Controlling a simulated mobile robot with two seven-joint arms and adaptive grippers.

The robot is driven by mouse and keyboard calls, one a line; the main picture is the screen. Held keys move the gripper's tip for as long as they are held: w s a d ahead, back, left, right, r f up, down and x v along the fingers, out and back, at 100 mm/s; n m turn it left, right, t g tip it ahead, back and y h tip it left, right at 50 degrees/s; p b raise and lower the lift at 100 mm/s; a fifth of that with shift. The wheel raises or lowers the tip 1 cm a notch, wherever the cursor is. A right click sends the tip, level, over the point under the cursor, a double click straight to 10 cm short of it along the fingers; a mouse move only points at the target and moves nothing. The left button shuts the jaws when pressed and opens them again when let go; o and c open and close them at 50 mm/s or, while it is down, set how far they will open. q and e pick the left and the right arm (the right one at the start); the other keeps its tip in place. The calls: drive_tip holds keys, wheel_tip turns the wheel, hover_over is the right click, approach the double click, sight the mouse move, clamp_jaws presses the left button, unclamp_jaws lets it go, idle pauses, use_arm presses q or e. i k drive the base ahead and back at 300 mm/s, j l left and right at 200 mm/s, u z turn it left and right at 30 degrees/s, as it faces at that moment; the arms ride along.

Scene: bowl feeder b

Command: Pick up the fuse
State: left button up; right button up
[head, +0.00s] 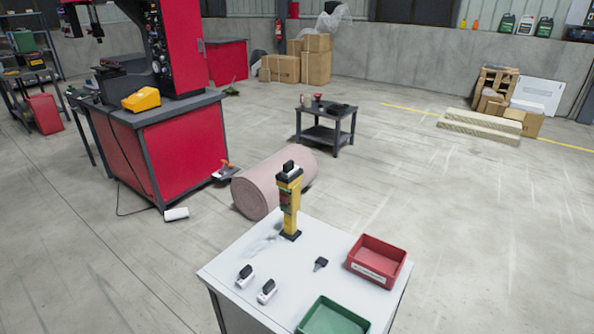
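A white-topped table (225,268) stands at the bottom of the head view. Two small black-and-white pieces lie near its left front edge, one piece (246,275) left of the other piece (267,290). A small dark piece (320,263) lies near the middle, left of the red bin. A yellow upright device (290,200) stands at the back on a dark base, with a black-and-white part (290,169) on top. I cannot tell for certain which small piece is the fuse. Neither of my grippers is in view.
A red bin (377,258) with a label sits at the table's right, and a green bin (335,318) at its front. A pink roll (268,185) lies on the floor behind. A red machine bench (160,150) stands left.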

sight(288, 170)
drive_tip(key=j+z, duration=0.3)
drive_tip(key=j, duration=0.15)
drive_tip(key=j+z, duration=0.3)
drive_tip(key=j, duration=0.15)
drive_tip(key=j+z, duration=0.35)
drive_tip(key=j, duration=0.25)
drive_tip(key=j+z, duration=0.35)
drive_tip(key=j, duration=0.3)
drive_tip(key=j+z, duration=0.4)
drive_tip(key=j, duration=0.2)
drive_tip(key=k+j+z, duration=0.1)
drive_tip(key=j+z, duration=0.15)
drive_tip(key=j, duration=0.2)
drive_tip(key=k+j+z, duration=0.15)
drive_tip(key=j+z, duration=0.15)
drive_tip(key=j, duration=0.15)
drive_tip(key=j+z, duration=0.3)
drive_tip(key=j, duration=0.15)
drive_tip(key=k+j+z, duration=0.1)
drive_tip(key=j+z, duration=0.2)
drive_tip(key=k+j+z, duration=0.15)
drive_tip(key=j+z, duration=0.15)
drive_tip(key=j, duration=0.2)
